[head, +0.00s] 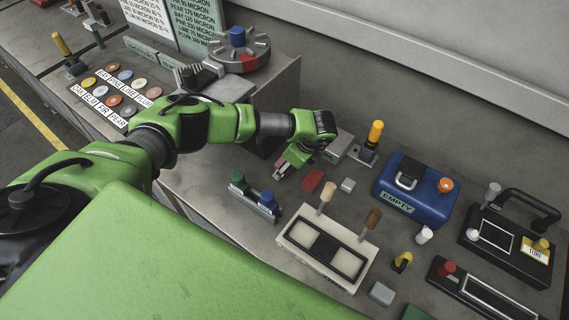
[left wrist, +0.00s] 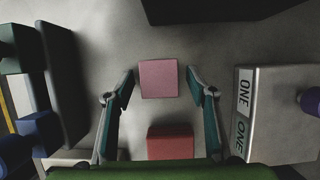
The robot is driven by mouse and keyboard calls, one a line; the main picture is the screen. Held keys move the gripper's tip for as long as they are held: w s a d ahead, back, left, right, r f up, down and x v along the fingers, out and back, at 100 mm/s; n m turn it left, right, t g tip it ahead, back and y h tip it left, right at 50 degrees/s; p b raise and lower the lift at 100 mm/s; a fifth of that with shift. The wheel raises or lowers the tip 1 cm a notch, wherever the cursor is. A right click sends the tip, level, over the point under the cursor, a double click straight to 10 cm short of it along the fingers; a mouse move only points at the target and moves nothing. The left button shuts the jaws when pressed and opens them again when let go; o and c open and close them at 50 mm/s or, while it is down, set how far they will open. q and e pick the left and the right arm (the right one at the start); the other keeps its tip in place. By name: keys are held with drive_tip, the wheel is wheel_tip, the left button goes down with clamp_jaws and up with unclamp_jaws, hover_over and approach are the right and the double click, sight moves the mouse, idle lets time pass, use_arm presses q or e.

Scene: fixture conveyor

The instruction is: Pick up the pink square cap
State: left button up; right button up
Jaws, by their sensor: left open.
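The pink square cap (left wrist: 159,78) lies on the grey bench top in the left wrist view. In the head view only a small pinkish bit of it (head: 280,164) shows by my fingers. My left gripper (left wrist: 160,80) is open, with one fingertip on each side of the cap and a gap at both sides. In the head view the left gripper (head: 284,170) points down close to the bench. I cannot tell its exact height above the cap. My right gripper is not in view.
A red block (head: 312,180) sits close beside the cap; it also shows in the left wrist view (left wrist: 171,142). A fixture with green and blue knobs (head: 255,201) stands to one side. A box marked ONE (left wrist: 270,110) stands on the other. A small grey block (head: 348,185) is nearby.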

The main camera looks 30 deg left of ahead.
use_arm(q)
drive_tip(key=c, duration=0.9)
drive_tip(key=shift+r, duration=0.15)
wheel_tip(320, 180, up, 9)
drive_tip(key=b, duration=0.3)
drive_tip(key=shift+r, duration=0.45)
